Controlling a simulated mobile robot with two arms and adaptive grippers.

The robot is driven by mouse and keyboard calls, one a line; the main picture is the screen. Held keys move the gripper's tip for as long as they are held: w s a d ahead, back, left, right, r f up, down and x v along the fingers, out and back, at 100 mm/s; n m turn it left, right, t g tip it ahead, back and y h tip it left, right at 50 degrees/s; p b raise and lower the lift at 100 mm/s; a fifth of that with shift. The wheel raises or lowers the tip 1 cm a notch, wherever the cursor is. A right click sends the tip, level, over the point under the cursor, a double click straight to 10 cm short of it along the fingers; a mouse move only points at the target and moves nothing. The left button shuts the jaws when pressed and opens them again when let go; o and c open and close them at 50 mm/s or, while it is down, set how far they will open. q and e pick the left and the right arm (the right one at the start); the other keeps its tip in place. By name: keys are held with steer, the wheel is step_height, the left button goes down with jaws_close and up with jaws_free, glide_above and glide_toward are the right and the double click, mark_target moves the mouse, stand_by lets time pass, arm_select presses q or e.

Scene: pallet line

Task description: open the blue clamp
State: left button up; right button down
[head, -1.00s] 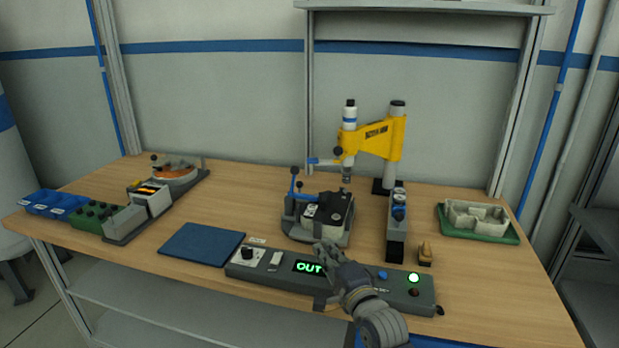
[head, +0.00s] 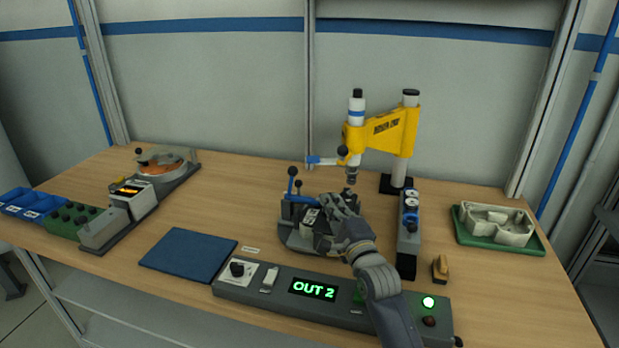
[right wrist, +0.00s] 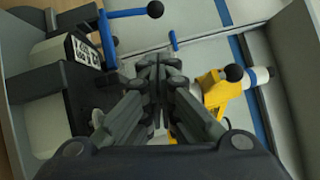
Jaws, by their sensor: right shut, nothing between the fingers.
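The blue clamp (head: 291,185) stands on the left side of a dark fixture (head: 298,240) in the middle of the table. Its blue lever has a black ball end and points up. In the right wrist view the clamp's lever (right wrist: 125,16) reaches across the top left, with its ball clear of my fingers. My right gripper (head: 337,205) is shut and empty. In the head view it is over the right part of the fixture, to the right of the clamp, and hides part of the fixture. My left gripper is out of view.
A yellow press (head: 385,130) stands behind the fixture. A grey control panel (head: 265,290) with a lit "OUT 2" display lies in front, under my right arm. A gauge block (head: 408,235) stands to the right. A blue mat (head: 188,254) lies at left.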

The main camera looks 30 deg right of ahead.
steer(key=x, duration=0.6)
steer(key=shift+f+p, duration=0.1)
steer(key=shift+p, duration=0.25)
steer(key=w, duration=0.2)
steer(key=w+a+p, duration=0.1)
steer(key=shift+w+r, duration=0.15)
steer(key=shift+r, duration=0.25)
steer(key=shift+w+a, duration=0.35)
steer(key=shift+w, duration=0.15)
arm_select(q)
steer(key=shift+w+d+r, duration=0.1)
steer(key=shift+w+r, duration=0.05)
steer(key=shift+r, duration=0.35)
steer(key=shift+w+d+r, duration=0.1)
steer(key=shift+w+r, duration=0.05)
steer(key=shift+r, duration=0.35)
arm_select(e)
steer(key=shift+w, duration=0.1)
